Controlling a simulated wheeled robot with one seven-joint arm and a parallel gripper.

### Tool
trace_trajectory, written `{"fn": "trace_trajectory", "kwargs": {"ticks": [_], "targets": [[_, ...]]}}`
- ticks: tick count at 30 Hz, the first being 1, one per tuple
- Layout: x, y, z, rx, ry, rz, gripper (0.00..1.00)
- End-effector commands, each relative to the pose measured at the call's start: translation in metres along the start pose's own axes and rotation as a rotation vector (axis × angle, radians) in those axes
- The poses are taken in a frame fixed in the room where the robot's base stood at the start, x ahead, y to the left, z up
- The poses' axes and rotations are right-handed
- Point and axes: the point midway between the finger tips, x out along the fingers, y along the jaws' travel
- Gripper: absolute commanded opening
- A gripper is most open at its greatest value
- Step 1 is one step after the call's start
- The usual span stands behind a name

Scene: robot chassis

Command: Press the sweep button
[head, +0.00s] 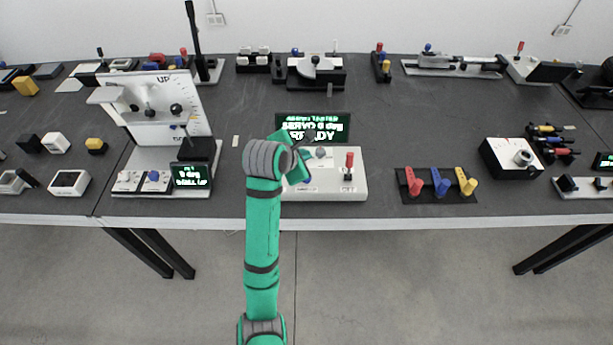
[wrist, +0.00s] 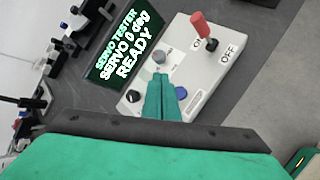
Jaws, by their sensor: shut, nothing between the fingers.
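The servo tester is a white panel (head: 330,190), seen in the wrist view (wrist: 197,113) with a red lever (wrist: 201,26) between ON and OFF marks. Its screen (wrist: 128,50) reads "SERVO TESTER, SERVO 0 deg, READY". A blue round button (wrist: 181,93), a grey knob (wrist: 160,55) and a black knob (wrist: 133,96) are on the panel; I cannot read a sweep label. My gripper (wrist: 162,80) is shut and empty over the panel, its tips between the grey knob and the blue button. I cannot tell its height. In the head view my arm partly hides the panel's left part.
A rack with red, blue and yellow levers (head: 436,186) stands to the right. A white stand with a dial board and small screen (head: 191,175) stands to the left. The dark table (head: 400,125) is clear behind the lever rack.

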Motion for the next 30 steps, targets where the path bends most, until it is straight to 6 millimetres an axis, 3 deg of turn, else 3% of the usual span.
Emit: {"fn": "trace_trajectory", "kwargs": {"ticks": [15, 30], "targets": [[0.041, -0.030, -0.029, -0.002, -0.001, -0.002, 0.00], [0.046, -0.033, -0.034, 0.000, 0.000, 0.001, 0.00]]}}
